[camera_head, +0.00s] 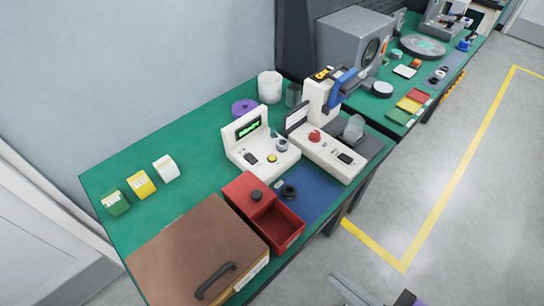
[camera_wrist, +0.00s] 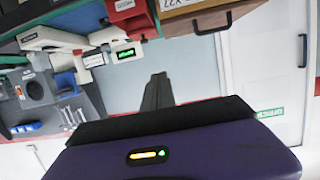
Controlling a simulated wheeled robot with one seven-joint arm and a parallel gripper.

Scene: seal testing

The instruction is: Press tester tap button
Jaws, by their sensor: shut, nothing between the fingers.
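A white tester with a lit green display (camera_head: 249,127) stands on the green table in the head view. It has a yellow button (camera_head: 272,158) on its sloped base. Its display also shows in the wrist view (camera_wrist: 126,53). A second white machine (camera_head: 330,150) with a red button (camera_head: 314,136) stands to its right. I cannot tell which button is the tap button. In the wrist view my gripper (camera_wrist: 158,76) is shut and empty, dark fingers together beyond its purple body. It is apart from the tester and touches nothing visible.
A red bin (camera_head: 283,226) and a brown box with a black handle (camera_head: 195,250) stand at the table's front. Small green, yellow and white boxes are at the left. A second table (camera_head: 425,110) with a grey oven stands behind. The floor at right is clear.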

